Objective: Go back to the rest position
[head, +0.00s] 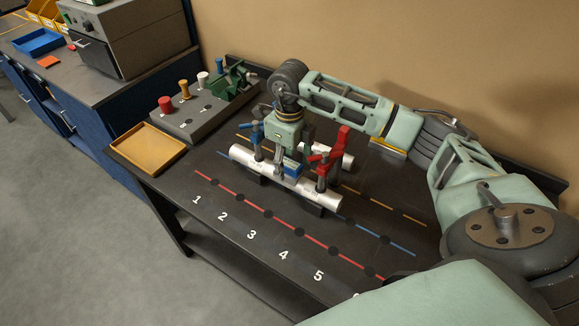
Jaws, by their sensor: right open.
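My right arm reaches in from the right over the black table. My right gripper (284,153) points down above a silver tube (240,155), between a blue clamp (257,138) and a red clamp (323,168). It is open; its fingertips are partly hidden, and I cannot tell whether they touch anything. A small blue block (291,168) shows by the tube just below it. My left gripper is not in view.
A grey stand (190,123) with coloured pegs and a green vise (232,77) is at the back left, beside a wooden tray (149,146). The numbered front strip (265,240) is clear.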

